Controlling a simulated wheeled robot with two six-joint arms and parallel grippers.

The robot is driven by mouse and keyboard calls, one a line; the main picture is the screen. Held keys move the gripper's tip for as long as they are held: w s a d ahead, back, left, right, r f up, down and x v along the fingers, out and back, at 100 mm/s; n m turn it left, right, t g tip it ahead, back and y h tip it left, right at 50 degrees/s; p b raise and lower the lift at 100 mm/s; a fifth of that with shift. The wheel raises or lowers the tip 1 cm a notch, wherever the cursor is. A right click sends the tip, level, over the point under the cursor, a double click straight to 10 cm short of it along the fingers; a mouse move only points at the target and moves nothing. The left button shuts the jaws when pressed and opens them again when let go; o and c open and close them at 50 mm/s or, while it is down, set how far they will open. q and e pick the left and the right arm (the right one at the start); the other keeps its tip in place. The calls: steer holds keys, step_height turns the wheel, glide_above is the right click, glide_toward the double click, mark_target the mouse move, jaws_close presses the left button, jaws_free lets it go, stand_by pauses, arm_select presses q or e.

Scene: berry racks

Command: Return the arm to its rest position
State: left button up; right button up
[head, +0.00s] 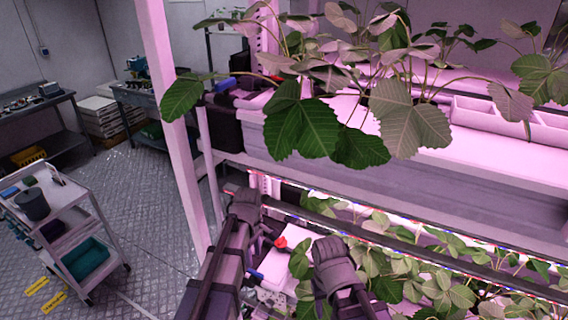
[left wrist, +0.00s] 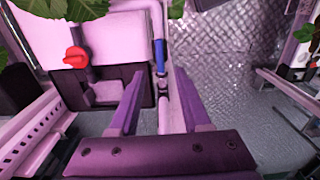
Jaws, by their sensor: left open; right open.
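My left gripper (left wrist: 158,78) shows in the left wrist view with its two purple fingers apart and nothing between them. In the head view my left arm (head: 243,212) stands in front of the rack at lower centre; its jaws cannot be made out there. A red knob (left wrist: 75,57) and a blue handle (left wrist: 160,56) sit beyond my left fingers, on or by a pale unit with a dark opening.
A plant rack with a pale upper shelf (head: 375,190) fills the right side, with strawberry leaves (head: 315,125) hanging over it. A pink post (head: 172,110) stands left of my arms. A wheeled cart (head: 85,225) is at far left. The floor (head: 140,215) between is clear.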

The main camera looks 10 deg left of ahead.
arm_select(q)
steer(key=s+d+f+m+b, duration=0.5)
steer(key=s+f+m+b, duration=0.2)
steer(key=f+m+b, duration=0.1)
steer(key=s+d+f+m+y+b, duration=0.1)
steer(key=s+d+f+m+b, duration=0.5)
steer(key=f+m+b, duration=0.3)
steer(key=shift+s+m, duration=0.5)
steer(key=shift+s, duration=0.35)
steer(key=shift+a+f, duration=0.1)
steer(key=shift+a, duration=0.05)
